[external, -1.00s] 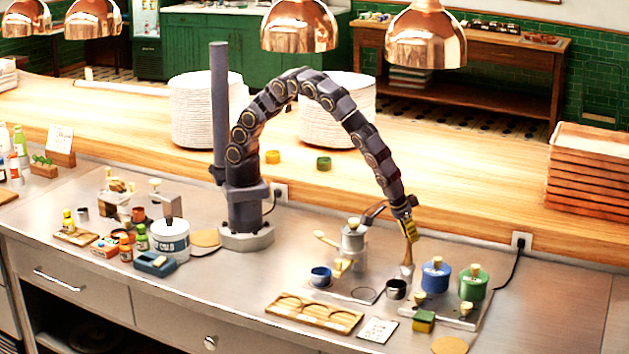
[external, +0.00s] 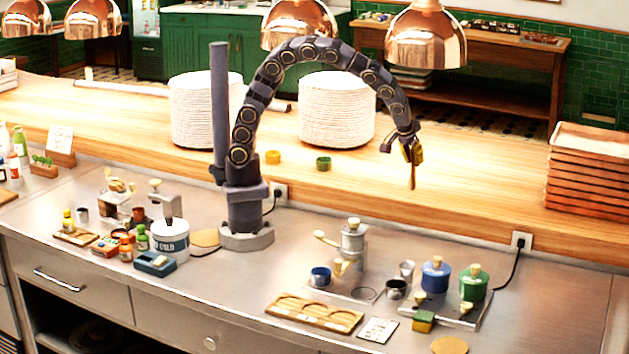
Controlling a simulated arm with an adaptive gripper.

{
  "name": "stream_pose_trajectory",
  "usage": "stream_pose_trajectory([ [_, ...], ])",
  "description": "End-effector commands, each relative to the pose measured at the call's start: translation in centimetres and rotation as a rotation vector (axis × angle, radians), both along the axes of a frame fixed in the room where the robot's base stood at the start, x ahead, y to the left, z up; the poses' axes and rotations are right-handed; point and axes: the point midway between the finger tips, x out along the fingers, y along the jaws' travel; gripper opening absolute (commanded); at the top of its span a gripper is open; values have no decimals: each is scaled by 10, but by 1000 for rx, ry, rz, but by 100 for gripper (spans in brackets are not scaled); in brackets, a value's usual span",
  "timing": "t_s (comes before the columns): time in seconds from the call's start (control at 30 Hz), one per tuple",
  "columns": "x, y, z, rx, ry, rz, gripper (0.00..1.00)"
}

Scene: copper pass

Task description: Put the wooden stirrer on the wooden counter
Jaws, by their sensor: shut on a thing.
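My gripper (external: 412,152) is in the air at the right of centre in the external view, pointing down. It is shut on the wooden stirrer (external: 412,178), a thin brown stick that hangs below the fingers nearly upright. The wooden counter (external: 465,172) is the long pale raised surface behind the steel worktop. The stirrer shows in front of the counter's surface. I cannot tell how far above it the tip is.
White plate stacks (external: 337,112) stand on the counter left of my gripper, with small yellow and green cups (external: 323,163) nearby. Copper-coloured trays (external: 590,175) are stacked at the right. Copper lamps (external: 426,38) hang above. The counter between the plates and trays is clear.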

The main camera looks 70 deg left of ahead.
Motion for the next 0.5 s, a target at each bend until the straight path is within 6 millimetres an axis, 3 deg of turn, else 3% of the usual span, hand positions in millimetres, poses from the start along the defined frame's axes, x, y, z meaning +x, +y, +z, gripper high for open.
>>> stream_pose_trajectory([
  [0.03,5,28,10,-2,-3,64,0],
  [0.2,7,102,37,-7,-2,228,0],
  [0.33,3,139,50,-12,-2,313,0],
  [0.5,-3,160,56,-13,4,364,0],
])
